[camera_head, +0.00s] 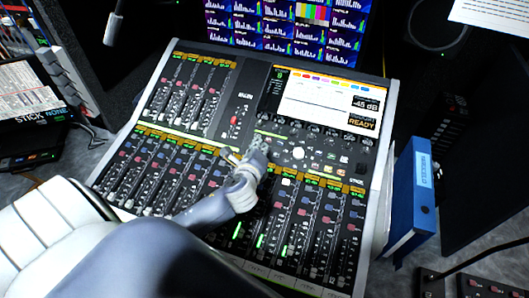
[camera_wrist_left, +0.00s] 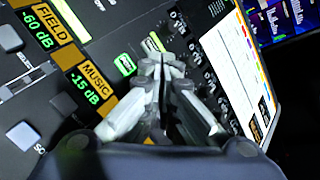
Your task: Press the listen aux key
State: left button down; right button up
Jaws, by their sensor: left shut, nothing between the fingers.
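The mixing console (camera_head: 243,97) fills the middle of the head view, with fader strips, small keys and a screen (camera_head: 330,98). My left gripper (camera_head: 257,146) is over the console's middle, just below and left of the screen. In the left wrist view its fingers (camera_wrist_left: 163,62) are together and empty, pointing at the panel near a green-lit key (camera_wrist_left: 125,64) and a pale lit key (camera_wrist_left: 153,43). I cannot read the lettering on these keys, so I cannot tell which one is the listen aux key. Contact with the panel cannot be told. My right gripper is not in view.
Channel displays read FIELD (camera_wrist_left: 42,26) and MUSIC (camera_wrist_left: 85,81). A row of knobs (camera_wrist_left: 195,50) runs beside the screen. A monitor (camera_head: 285,24) stands behind the console. A blue binder (camera_head: 412,190) stands at its right side.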

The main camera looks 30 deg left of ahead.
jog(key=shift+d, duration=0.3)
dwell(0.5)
pick_arm(q)
jog(key=shift+f, duration=0.1)
dwell(0.5)
jog(key=shift+w+f, duration=0.15)
jog(key=shift+f, duration=0.1)
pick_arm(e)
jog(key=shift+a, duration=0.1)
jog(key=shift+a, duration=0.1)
